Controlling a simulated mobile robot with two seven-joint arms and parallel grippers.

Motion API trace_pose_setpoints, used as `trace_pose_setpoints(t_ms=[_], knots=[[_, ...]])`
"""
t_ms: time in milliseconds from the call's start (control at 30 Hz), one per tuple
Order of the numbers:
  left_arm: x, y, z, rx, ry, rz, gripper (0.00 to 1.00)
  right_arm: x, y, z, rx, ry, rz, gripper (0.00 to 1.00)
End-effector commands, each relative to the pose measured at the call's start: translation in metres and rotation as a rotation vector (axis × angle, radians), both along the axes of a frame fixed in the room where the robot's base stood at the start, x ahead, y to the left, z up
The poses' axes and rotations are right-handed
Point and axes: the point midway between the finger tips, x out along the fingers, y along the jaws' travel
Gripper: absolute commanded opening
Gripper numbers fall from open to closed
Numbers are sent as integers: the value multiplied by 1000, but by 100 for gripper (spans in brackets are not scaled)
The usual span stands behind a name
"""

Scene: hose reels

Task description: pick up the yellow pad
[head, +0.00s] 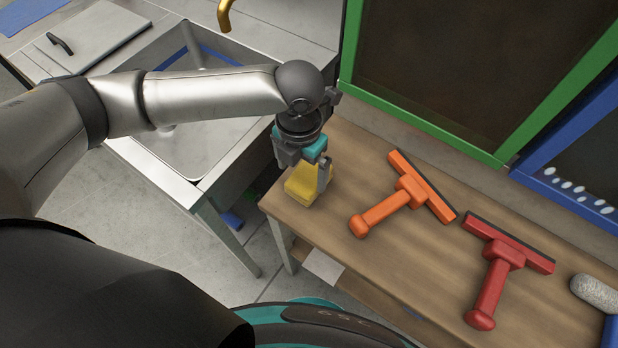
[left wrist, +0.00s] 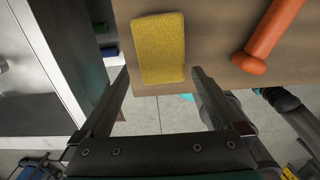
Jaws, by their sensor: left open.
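The yellow pad (head: 300,187) lies near the left end of the wooden table (head: 370,255), close to its front corner. My left gripper (head: 312,176) is above the pad in the head view and partly hides it. In the left wrist view the pad (left wrist: 158,48) lies just beyond and between the two spread fingertips of my left gripper (left wrist: 162,75). The gripper is open and holds nothing. I cannot tell the exact height gap to the pad. My right gripper is not in view.
An orange squeegee (head: 403,195) lies right of the pad, its handle end nearest. A red squeegee (head: 497,267) and a grey rough roll (head: 595,293) lie farther right. A metal sink (head: 205,150) stands left of the table. Green-framed dark panels (head: 440,75) rise behind.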

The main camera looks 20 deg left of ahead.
Motion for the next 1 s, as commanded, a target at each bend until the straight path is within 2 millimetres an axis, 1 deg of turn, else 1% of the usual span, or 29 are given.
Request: trace_pose_setpoints(t_ms=[33,100,233,367,567,667,1000], knots=[[0,-1,-10,1,3,1,100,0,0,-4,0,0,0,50],[2,-4,-21,1,3,1,100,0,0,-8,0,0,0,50],[3,-4,-39,3,2,0,100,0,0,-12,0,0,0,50],[3,-4,-46,1,1,0,100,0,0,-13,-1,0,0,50],[3,-4,-45,1,0,-1,100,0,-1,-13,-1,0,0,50],[3,-4,-45,1,0,-1,90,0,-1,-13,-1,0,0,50],[3,-4,-45,1,0,-1,52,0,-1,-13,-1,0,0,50]])
